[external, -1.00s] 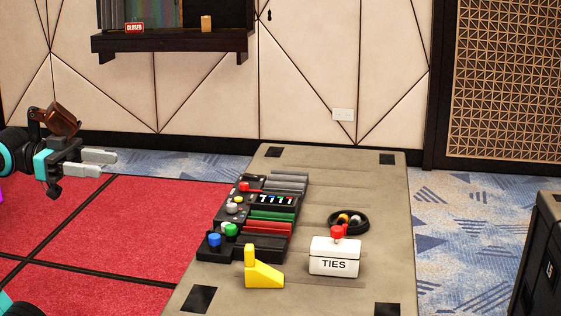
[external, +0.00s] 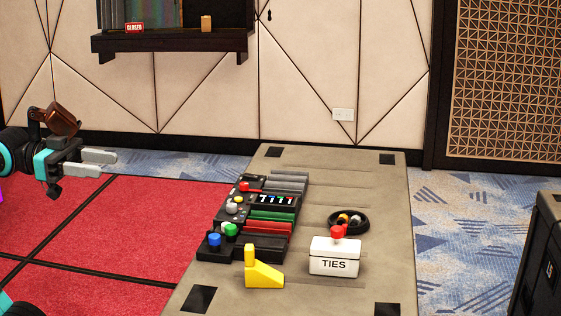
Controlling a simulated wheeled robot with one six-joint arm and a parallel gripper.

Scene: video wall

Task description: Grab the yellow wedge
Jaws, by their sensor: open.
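The yellow wedge (external: 263,274) rests near the front of the grey-beige table. It has a sloped body and an upright post at its left end. My gripper (external: 100,163) is at the left of the external view, over the red floor area. Its two grey fingers point right, apart and empty. It is well to the left of the wedge and clear of the table.
A black control panel (external: 250,247) with coloured knobs and bars stands just behind the wedge. A white TIES box (external: 334,263) with a red knob sits to its right. A round black dish (external: 349,222) lies behind that box. The table's (external: 380,200) right side is bare.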

